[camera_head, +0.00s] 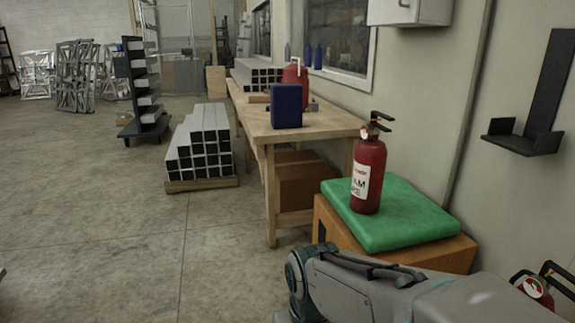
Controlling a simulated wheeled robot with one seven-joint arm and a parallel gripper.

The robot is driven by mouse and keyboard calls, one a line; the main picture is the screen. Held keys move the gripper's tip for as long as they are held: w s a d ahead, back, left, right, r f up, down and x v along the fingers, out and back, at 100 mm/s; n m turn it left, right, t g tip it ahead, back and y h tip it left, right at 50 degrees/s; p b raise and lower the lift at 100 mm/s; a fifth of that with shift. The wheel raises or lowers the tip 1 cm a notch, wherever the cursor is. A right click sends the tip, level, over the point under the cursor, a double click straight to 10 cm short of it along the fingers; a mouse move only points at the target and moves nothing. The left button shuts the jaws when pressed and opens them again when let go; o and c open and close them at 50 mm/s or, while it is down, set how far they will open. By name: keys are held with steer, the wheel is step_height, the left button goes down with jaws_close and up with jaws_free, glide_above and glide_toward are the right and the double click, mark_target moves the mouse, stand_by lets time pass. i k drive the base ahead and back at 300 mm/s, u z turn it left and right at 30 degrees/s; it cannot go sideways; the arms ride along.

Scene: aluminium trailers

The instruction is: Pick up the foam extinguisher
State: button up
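A red extinguisher (368,175) stands upright on a green cushion (410,222) on top of a wooden box (345,236). It has a black handle, a small round gauge and a white label whose visible letters end in "AM", which fits foam. Part of another red extinguisher (535,290) with a gauge and black handle shows at the bottom right corner; its label is hidden. My arm lies across the bottom right, in front of the wooden box. My gripper cannot be made out in this view.
A wooden workbench (340,127) behind bears a dark blue box (287,106), a red container (296,72) and metal tubes. More tubes (203,150) are stacked on the floor to its left. A black bracket (522,142) hangs on the right wall. The left floor is open.

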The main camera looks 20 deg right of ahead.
mark_target(371, 156)
steer(key=i, duration=0.65)
steer(key=z, duration=0.9)
steer(key=i, duration=0.55)
steer(key=z, duration=0.65)
